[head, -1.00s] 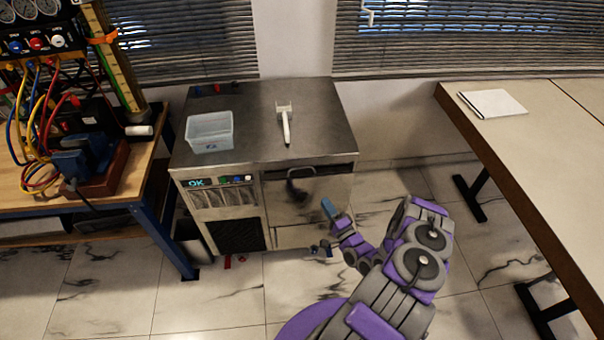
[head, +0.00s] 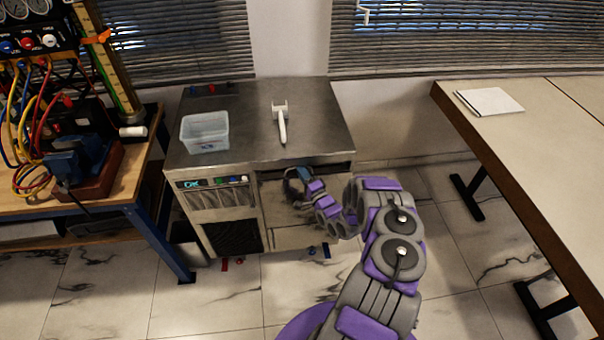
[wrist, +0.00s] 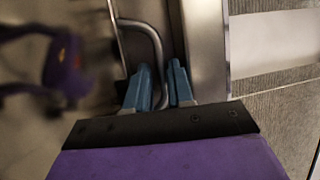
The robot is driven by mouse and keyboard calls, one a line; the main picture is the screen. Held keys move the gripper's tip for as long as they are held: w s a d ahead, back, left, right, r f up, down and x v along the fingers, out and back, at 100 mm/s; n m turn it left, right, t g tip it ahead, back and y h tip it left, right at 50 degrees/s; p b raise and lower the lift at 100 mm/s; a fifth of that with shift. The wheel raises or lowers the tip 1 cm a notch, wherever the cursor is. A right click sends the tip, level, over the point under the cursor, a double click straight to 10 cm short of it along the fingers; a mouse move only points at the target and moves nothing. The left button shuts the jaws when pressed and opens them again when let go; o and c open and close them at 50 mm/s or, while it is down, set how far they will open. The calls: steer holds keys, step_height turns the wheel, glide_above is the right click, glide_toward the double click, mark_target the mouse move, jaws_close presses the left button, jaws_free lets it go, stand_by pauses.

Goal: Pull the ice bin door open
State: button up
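The ice bin door (head: 285,205) is the shiny steel front panel on the right half of the steel ice machine (head: 245,110). It looks shut in the head view, though my arm covers part of it. Its curved grey bar handle (wrist: 155,40) shows in the wrist view. My gripper (wrist: 160,85) has two blue fingers, one on each side of the handle bar. The fingers stand apart, and I see no clear grip on the bar. In the head view my gripper (head: 303,174) is at the door's upper part and hides most of the handle.
A clear plastic tub (head: 205,132) and a white scoop-like tool (head: 281,122) lie on the machine's top. A wooden workbench (head: 135,185) stands at the left, a table (head: 540,130) at the right. Small red and blue items lie on the floor by the machine.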

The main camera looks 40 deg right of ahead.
steer(key=shift+w, duration=0.1)
steer(key=shift+c, duration=0.5)
steer(key=c, duration=0.3)
jaws_close()
steer(key=shift+f, duration=0.15)
stand_by(0.5)
